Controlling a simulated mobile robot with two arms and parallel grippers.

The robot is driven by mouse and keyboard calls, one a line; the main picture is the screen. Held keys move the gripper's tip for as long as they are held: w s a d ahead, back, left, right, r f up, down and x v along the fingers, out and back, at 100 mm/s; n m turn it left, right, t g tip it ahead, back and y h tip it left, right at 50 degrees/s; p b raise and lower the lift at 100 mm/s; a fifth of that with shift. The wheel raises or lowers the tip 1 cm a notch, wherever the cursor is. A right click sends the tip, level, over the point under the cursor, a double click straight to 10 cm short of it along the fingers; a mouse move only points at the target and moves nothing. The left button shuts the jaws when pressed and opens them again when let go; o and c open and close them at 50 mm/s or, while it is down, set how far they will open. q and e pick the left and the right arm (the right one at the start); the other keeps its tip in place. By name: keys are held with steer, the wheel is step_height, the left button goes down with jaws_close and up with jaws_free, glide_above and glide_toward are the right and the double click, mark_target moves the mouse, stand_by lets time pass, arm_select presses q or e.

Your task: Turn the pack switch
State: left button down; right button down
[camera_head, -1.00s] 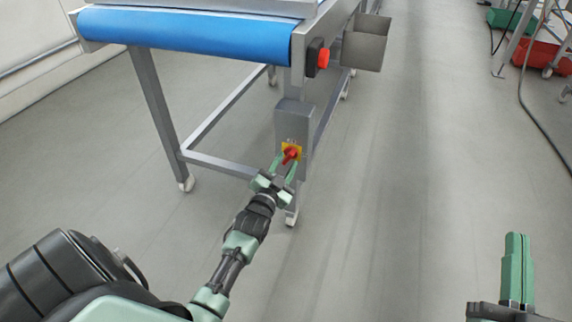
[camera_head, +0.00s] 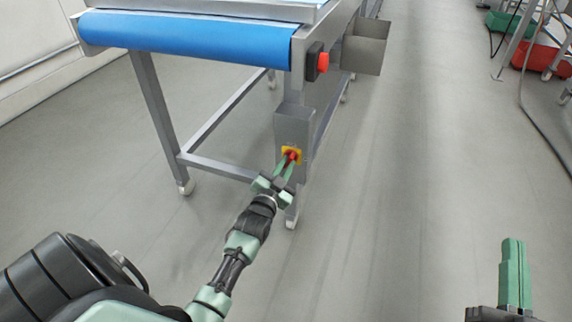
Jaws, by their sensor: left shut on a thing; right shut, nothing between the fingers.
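The pack switch is a red rotary knob (camera_head: 293,154) on a yellow plate (camera_head: 287,150), on the front of a grey metal box (camera_head: 291,126) fixed to the conveyor's near leg. My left gripper (camera_head: 286,166) reaches it from below, its green fingers shut on the red knob. The fingers hide much of the knob, so its exact angle is hard to tell. My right gripper (camera_head: 514,272) is at the lower right, shut and empty, far from the switch.
The blue conveyor belt (camera_head: 186,35) is above and left of the switch. The floor (camera_head: 420,180) to the right is clear. Green and red crates (camera_head: 540,55) lie at the far right.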

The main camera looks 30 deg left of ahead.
arm_select(q)
steer(key=n+p, duration=0.2)
steer(key=shift+r+n, duration=0.1)
steer(key=shift+n, duration=0.2)
steer(key=n+p, duration=0.1)
steer(key=n, duration=0.1)
steer(key=shift+n, duration=0.3)
steer(key=shift+n+p, duration=0.3)
arm_select(e)
steer(key=s+d+f+g+h, duration=0.1)
steer(key=s+f+g, duration=0.1)
steer(key=f+g, duration=0.3)
steer(key=s+d+f+g+h, duration=0.2)
steer(key=f+g, duration=0.3)
steer(key=f, duration=0.6)
steer(key=shift+s+d+f, duration=0.2)
steer(key=shift+s+d, duration=0.1)
steer(key=shift+s, duration=0.1)
arm_select(q)
steer(key=shift+d, duration=0.1)
steer(key=c, duration=1.5)
jaws_free()
steer(key=shift+o, duration=0.2)
